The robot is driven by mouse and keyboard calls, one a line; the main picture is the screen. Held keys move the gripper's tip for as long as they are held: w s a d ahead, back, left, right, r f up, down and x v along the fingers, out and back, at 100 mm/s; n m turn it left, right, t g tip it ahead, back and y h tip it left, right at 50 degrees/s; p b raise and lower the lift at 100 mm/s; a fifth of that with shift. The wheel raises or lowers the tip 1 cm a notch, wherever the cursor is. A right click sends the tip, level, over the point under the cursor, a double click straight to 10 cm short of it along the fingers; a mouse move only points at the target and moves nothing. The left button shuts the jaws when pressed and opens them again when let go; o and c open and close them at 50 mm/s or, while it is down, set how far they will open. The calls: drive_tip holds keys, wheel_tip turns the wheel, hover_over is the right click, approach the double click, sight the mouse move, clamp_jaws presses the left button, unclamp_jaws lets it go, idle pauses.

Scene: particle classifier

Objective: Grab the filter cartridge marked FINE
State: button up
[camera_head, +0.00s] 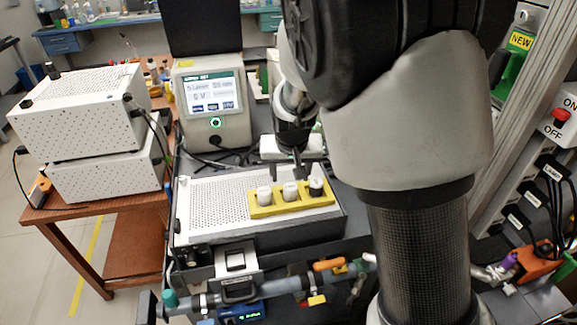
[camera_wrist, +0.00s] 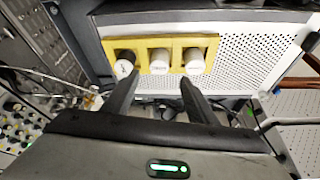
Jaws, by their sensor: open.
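A yellow holder (camera_head: 292,206) with three cartridges sits on a white perforated box in the head view. Its left cartridge (camera_head: 264,196) and middle cartridge (camera_head: 290,191) look white; the right cartridge (camera_head: 316,186) has a dark body and light top. The wrist view shows the holder (camera_wrist: 142,42) from the opposite side, with the dark cartridge (camera_wrist: 123,67) at left, a white one (camera_wrist: 159,62) in the middle and another (camera_wrist: 194,61) at right. Small markings show on the tops, but I cannot read which is FINE. My gripper (camera_wrist: 160,82) is open and empty, close to the holder, fingers straddling the middle cartridge's line.
A display unit (camera_head: 212,100) stands behind the perforated box (camera_head: 210,208). Two stacked white boxes (camera_head: 85,112) are on the wooden table at left. A pipe with valves (camera_head: 270,288) runs in front. A post and switch panel (camera_head: 562,115) stand at right.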

sight(291, 187)
drive_tip(key=x, duration=0.7)
drive_tip(key=shift+w+d+f, duration=0.1)
drive_tip(key=shift+w+f, duration=0.05)
drive_tip(key=shift+f, duration=0.2)
drive_tip(key=c, duration=1.2)
drive_tip(key=shift+o, duration=0.2)
drive_tip(key=shift+r, duration=0.1)
